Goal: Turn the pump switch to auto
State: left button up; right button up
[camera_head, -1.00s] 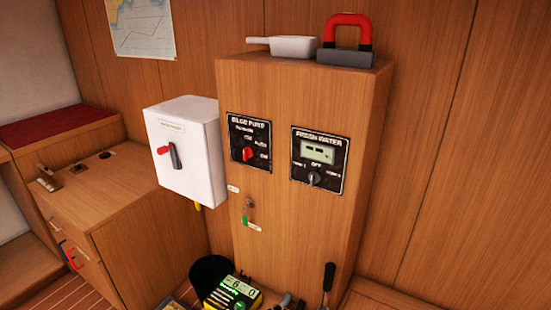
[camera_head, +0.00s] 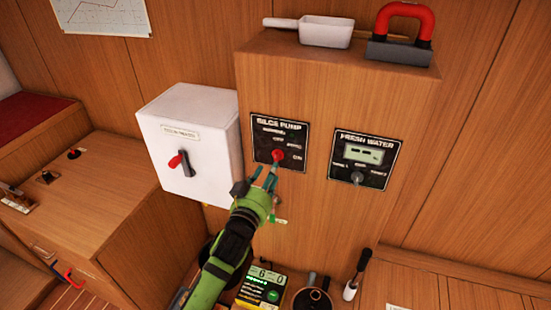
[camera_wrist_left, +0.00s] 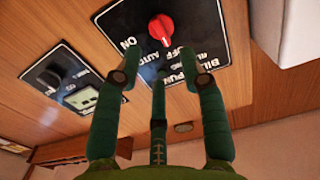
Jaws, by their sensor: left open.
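The bilge pump switch is a red knob (camera_head: 278,155) on the black BILGE PUMP panel (camera_head: 262,150). In the left wrist view the knob (camera_wrist_left: 161,27) has its white mark towards the OFF and AUTO labels; I cannot tell which one it meets. My left gripper (camera_head: 266,175) is green, open and empty, with its fingertips just below and in front of the knob in the head view. In the left wrist view the spread fingers (camera_wrist_left: 160,78) stand short of the knob, apart from it. My right gripper is not in view.
A black FRESH WATER panel (camera_head: 365,158) is to the right. A white box (camera_head: 190,142) with a red-and-black handle juts out on the left.

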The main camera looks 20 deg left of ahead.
aim_at(277, 158)
pick_arm(q)
jog(key=w+p, duration=0.1)
jog(key=w, duration=0.4)
jog(key=shift+w+f, duration=0.1)
jog(key=shift+w, duration=0.5)
grip_shut()
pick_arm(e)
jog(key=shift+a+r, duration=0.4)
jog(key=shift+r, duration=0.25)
